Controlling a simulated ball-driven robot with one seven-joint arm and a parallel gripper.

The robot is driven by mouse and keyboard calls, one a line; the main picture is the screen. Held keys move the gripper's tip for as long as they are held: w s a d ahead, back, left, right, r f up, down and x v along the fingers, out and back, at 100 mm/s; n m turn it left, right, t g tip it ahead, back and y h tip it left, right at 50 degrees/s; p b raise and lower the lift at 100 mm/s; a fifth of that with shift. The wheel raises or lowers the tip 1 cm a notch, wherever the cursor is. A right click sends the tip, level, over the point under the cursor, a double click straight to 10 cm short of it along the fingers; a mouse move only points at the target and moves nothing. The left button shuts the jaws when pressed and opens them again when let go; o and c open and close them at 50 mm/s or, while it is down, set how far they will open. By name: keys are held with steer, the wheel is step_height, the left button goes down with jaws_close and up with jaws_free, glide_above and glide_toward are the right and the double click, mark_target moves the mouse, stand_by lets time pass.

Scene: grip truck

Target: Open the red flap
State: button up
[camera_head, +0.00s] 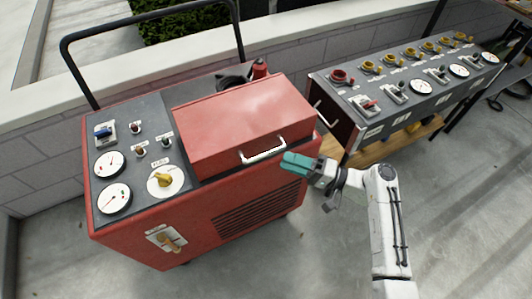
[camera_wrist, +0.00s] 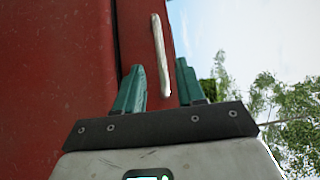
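The red flap (camera_head: 240,115) is a large boxy lid on the red machine, and it looks closed. A white bar handle (camera_head: 262,152) sits on its front edge. My gripper (camera_head: 289,161), with teal fingers, is just right of and slightly below the handle's right end in the head view. In the wrist view my gripper (camera_wrist: 160,68) has its fingers apart, with the white handle (camera_wrist: 161,50) appearing in line with the gap between them. I cannot tell whether the fingers touch it. The gap looks empty otherwise.
Left of the flap is a dark panel (camera_head: 135,160) with gauges and knobs. A black tube rail (camera_head: 150,17) rises behind the machine. A second dark console (camera_head: 405,85) with valves and gauges stands to the right. The paved floor (camera_head: 465,220) at front right is clear.

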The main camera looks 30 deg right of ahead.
mark_target(266, 153)
steer(key=x, duration=0.7)
steer(key=shift+w+a+p, duration=0.15)
steer(key=shift+p, duration=0.15)
jaws_close()
